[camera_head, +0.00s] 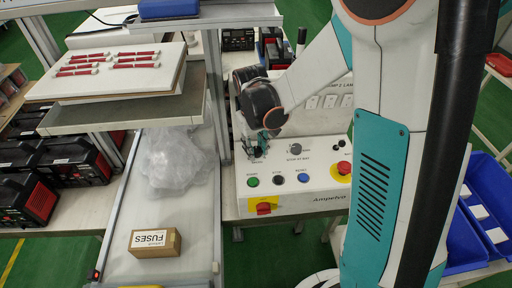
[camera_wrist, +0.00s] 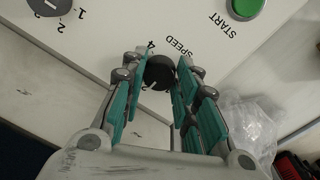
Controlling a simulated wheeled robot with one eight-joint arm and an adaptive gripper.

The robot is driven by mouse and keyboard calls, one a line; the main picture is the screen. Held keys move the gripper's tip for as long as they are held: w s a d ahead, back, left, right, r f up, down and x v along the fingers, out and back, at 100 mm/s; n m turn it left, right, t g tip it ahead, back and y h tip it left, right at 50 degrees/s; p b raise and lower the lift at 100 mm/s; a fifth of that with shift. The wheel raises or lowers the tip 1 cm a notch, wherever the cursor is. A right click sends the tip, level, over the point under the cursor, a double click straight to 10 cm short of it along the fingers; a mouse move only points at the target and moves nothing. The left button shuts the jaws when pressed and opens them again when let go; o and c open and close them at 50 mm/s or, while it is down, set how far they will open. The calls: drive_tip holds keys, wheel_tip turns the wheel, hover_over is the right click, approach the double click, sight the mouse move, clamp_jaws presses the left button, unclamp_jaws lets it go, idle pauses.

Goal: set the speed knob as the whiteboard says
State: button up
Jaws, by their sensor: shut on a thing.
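The black speed knob (camera_wrist: 160,75) sits on the white control panel (camera_head: 325,197) beside the printed word SPEED. A 4 shows at its left in the wrist view, and another numeral is partly covered; I cannot read its pointer clearly. My gripper (camera_wrist: 158,66), with teal fingers, is shut on the knob, one finger on each side. In the head view my gripper (camera_head: 261,147) comes down on the panel's left part and hides most of the knob. No whiteboard is in view.
The panel has a green button (camera_head: 253,181), a black button (camera_head: 278,180), a blue button (camera_head: 303,178), a stop-at-bay dial (camera_head: 296,149), a red mushroom button (camera_head: 344,168) and a red-yellow switch (camera_head: 265,206). A raised shelf (camera_head: 130,115) stands left of my gripper.

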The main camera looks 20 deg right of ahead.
drive_tip(key=m, duration=1.1)
idle(0.5)
drive_tip(key=o, duration=1.1)
drive_tip(key=shift+w, duration=0.1)
drive_tip(key=shift+w+a+r, duration=0.1)
drive_tip(key=shift+r, duration=1.8)
drive_tip(key=shift+w+a+r, duration=0.1)
drive_tip(key=shift+r, duration=1.75)
drive_tip(key=shift+s, duration=0.1)
